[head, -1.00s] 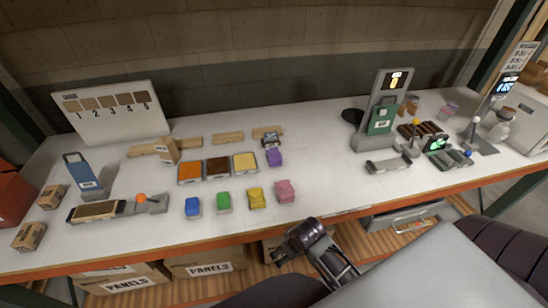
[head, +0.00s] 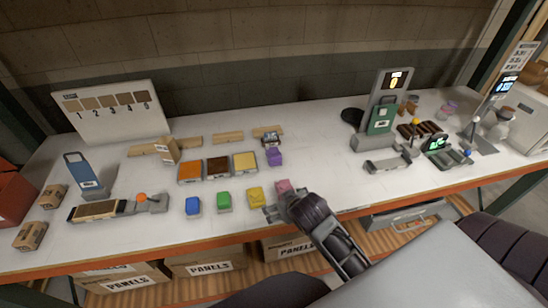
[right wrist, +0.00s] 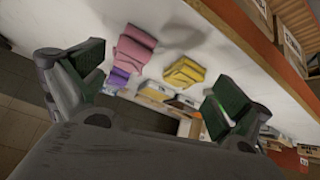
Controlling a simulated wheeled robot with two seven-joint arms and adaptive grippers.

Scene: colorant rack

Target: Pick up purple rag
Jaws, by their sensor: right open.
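The purple rag (head: 275,158) lies on the white table behind the row of rags, beside the yellow tray, in the head view. It also shows in the right wrist view (right wrist: 118,78), partly hidden behind the pink rag. My right gripper (head: 275,208) is open and empty over the front edge of the table, nearer me than the purple rag and close to the pink rag (head: 284,185). In the right wrist view its two fingers (right wrist: 155,78) stand wide apart, with the pink and yellow rags seen between them. My left gripper is not in view.
The yellow rag (head: 256,196), green rag (head: 224,201) and blue rag (head: 193,205) lie in a row left of the right gripper. Trays with orange (head: 190,172), brown and yellow contents stand behind them.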

